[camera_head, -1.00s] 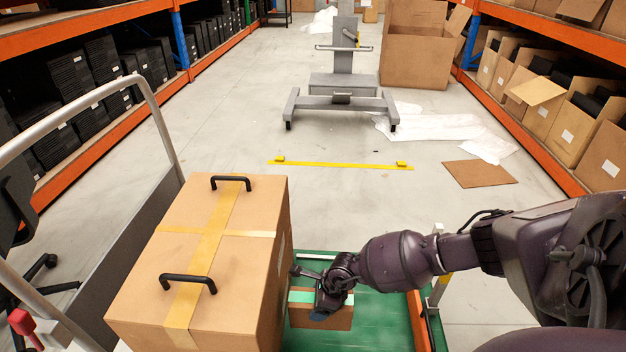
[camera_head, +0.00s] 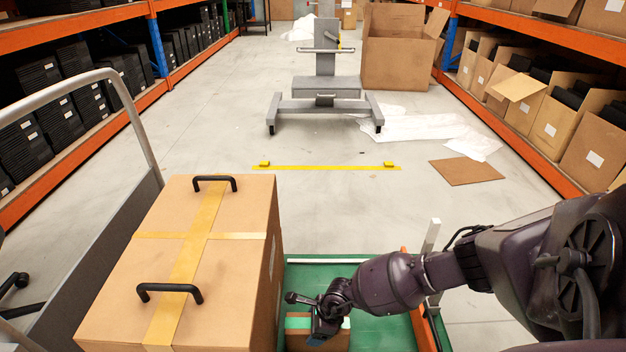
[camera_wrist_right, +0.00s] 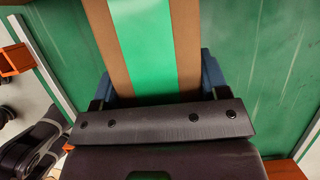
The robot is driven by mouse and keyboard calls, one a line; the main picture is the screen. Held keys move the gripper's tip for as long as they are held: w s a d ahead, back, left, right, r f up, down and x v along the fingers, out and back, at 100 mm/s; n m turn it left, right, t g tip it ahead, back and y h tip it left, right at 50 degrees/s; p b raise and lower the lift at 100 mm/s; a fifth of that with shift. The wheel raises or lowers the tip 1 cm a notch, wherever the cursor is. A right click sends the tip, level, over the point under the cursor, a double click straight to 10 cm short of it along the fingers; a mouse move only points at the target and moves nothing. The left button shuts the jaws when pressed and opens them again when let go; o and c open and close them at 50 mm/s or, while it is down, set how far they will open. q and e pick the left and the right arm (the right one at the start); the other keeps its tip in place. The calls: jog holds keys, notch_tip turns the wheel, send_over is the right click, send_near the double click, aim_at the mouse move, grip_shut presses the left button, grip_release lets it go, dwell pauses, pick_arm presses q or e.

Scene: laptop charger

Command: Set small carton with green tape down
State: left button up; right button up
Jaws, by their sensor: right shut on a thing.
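The small carton with green tape (camera_head: 300,340) is beside the right side of the large carton in the head view, low over or on a green surface (camera_head: 375,331). My right gripper (camera_head: 322,330) is shut on it from above. In the right wrist view the carton (camera_wrist_right: 189,45) shows brown sides and a wide green tape strip between the blue fingers of the gripper (camera_wrist_right: 155,80). I cannot tell whether its underside touches the green surface. My left gripper is not in view.
A large carton (camera_head: 237,290) with yellow tape and black handles stands left of the small one. A grey rail (camera_head: 140,122) runs at the left. A grey wheeled stand (camera_head: 325,85) is farther off, with open floor before it. Shelves line both sides.

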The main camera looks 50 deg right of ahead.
jog(key=shift+w, duration=0.1)
jog(key=o, duration=1.5)
jog(key=shift+r, duration=0.1)
jog(key=p+v, duration=0.5)
jog(key=v, duration=0.6)
jog(key=shift+w, duration=0.1)
jog(key=shift+s+d+r+p, duration=0.2)
jog(key=shift+s+r+p, duration=0.15)
jog(key=shift+r+p, duration=0.1)
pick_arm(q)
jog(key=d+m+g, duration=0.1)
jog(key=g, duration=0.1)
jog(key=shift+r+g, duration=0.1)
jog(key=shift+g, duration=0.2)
